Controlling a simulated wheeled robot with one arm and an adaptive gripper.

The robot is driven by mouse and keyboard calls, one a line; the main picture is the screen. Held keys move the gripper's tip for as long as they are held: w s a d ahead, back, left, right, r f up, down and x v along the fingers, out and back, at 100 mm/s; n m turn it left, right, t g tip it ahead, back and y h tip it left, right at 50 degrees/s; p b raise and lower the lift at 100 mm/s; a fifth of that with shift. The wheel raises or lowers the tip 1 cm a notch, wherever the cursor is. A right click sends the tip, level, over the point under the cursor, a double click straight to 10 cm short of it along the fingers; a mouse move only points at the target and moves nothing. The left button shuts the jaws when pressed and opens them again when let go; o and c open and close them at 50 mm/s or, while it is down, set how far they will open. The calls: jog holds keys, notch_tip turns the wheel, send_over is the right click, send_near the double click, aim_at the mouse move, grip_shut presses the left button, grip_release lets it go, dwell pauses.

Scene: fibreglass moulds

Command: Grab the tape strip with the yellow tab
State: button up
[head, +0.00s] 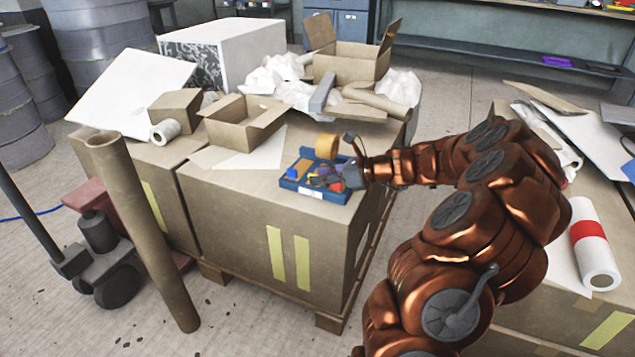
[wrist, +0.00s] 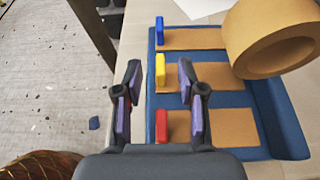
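A yellow tab (wrist: 160,70) stands upright at the left end of a tan tape strip (wrist: 220,78), the middle of three in a blue tray (wrist: 272,118). A blue tab (wrist: 159,30) marks the strip above it, and a red tab (wrist: 162,126) the strip below. My gripper (wrist: 160,76) is open over the tray, with one fingertip to each side of the yellow tab in the wrist view. I cannot tell whether they touch it. In the head view my gripper (head: 345,172) hides part of the tray (head: 312,191).
A tan tape roll (wrist: 262,45) stands at the tray's right side; it also shows in the head view (head: 327,147). The tray sits near the front edge of a large cardboard box (head: 225,225). Open cartons (head: 243,122) and crumpled paper (head: 285,73) lie behind.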

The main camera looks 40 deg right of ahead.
jog(key=shift+x, duration=0.8)
grip_shut()
jog(key=shift+r, duration=0.2)
jog(key=shift+r+p, duration=0.25)
jog(key=shift+p, duration=0.2)
jog(key=s+a+b, duration=0.2)
jog(key=s+a, duration=0.2)
jog(key=a, duration=0.3)
jog(key=s+a+b, duration=0.2)
jog(key=s+a, duration=0.3)
jog(key=a, duration=0.3)
jog(key=shift+f+b, duration=0.25)
jog(key=shift+b, duration=0.1)
jog(key=shift+s+a+r, duration=0.1)
jog(key=shift+s+a, duration=0.05)
jog(key=shift+a, duration=0.05)
